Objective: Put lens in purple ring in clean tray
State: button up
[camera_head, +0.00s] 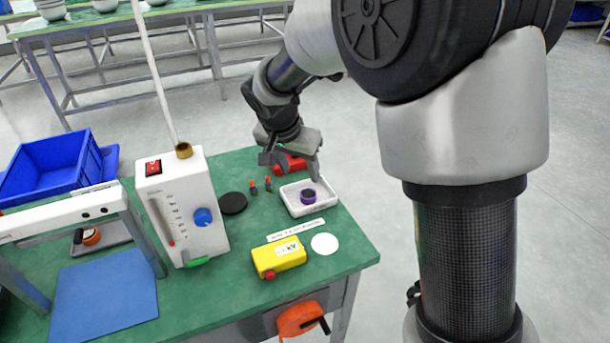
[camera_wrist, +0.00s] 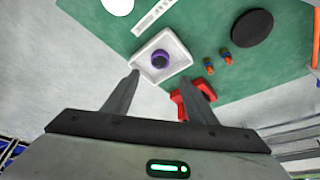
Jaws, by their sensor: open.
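The purple ring (camera_head: 308,195) with a dark centre sits inside the white clean tray (camera_head: 327,205) near the table's right side. The same ring (camera_wrist: 160,58) shows in the wrist view inside the tray (camera_wrist: 176,42). The dark centre looks like a lens, but I cannot tell its details. My gripper (camera_head: 290,163) is above the table, at the tray's back edge. In the wrist view my gripper (camera_wrist: 158,85) is open and empty, its two fingers apart, with the tray beyond them.
A red object (camera_head: 290,164) lies behind the tray. Two small coloured pegs (camera_head: 268,184) and a black disc (camera_head: 233,203) lie left of it. A white flow-meter box (camera_head: 183,210), yellow box (camera_head: 279,257), white disc (camera_head: 324,243) and blue bin (camera_head: 50,165) stand around the green table.

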jog(key=shift+s+r, duration=0.1)
jog(key=shift+r, duration=0.15)
jog(key=s+d+r+n, duration=0.2)
jog(key=s+d+r, duration=0.9)
jog(key=s, duration=0.1)
jog(key=s+d+n+t+y, duration=0.1)
jog(key=s+d+n+y, duration=0.1)
jog(key=s, duration=1.1)
jog(key=shift+s+d+r+n+t, duration=0.3)
jog(key=shift+s+d+r+n, duration=0.1)
jog(key=shift+d+n, duration=0.25)
jog(key=shift+s, duration=0.1)
